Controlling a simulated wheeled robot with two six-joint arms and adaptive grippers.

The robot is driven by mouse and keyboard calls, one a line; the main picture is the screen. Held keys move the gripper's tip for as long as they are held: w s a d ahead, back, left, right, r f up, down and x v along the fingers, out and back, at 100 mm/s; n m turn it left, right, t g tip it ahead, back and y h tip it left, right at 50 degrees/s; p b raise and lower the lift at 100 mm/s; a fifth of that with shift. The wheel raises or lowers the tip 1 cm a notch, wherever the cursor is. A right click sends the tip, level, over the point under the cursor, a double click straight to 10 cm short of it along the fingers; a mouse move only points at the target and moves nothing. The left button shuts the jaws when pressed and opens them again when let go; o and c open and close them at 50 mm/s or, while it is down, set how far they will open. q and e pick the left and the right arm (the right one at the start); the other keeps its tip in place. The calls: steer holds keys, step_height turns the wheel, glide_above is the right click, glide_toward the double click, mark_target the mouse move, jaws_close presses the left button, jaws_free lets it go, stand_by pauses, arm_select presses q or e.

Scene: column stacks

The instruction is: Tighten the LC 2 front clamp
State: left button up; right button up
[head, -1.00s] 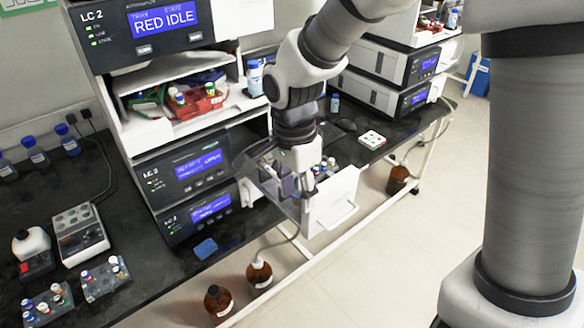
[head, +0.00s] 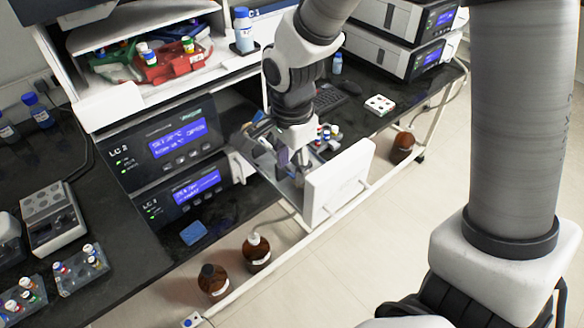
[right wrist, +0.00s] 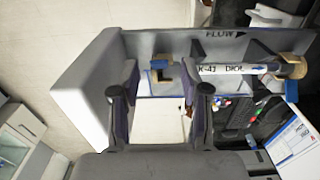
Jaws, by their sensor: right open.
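The LC 2 unit (head: 178,142) stands at the middle left. A white open drawer with a tall front panel (head: 338,182) sticks out beside it; the panel is at left in the right wrist view (right wrist: 85,85). Inside, a white column (right wrist: 232,69) lies along the wall marked FLOW, with a tan fitting (right wrist: 293,68) at its right end. A blue and tan clamp piece (right wrist: 160,74), nearest the front panel, seems to be the front clamp; whether it is tight I cannot tell. My right gripper (right wrist: 163,95) is open, its fingers either side of this piece in the picture. My left gripper is not in view.
Capped vials (head: 326,134) and a keyboard (head: 328,98) are on the dark bench behind the drawer. Brown bottles (head: 257,250) stand on the floor below. A blue pad (head: 193,232) lies near the bench edge. Open floor lies to the right.

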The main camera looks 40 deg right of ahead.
steer(key=shift+f, duration=0.95)
jaws_close()
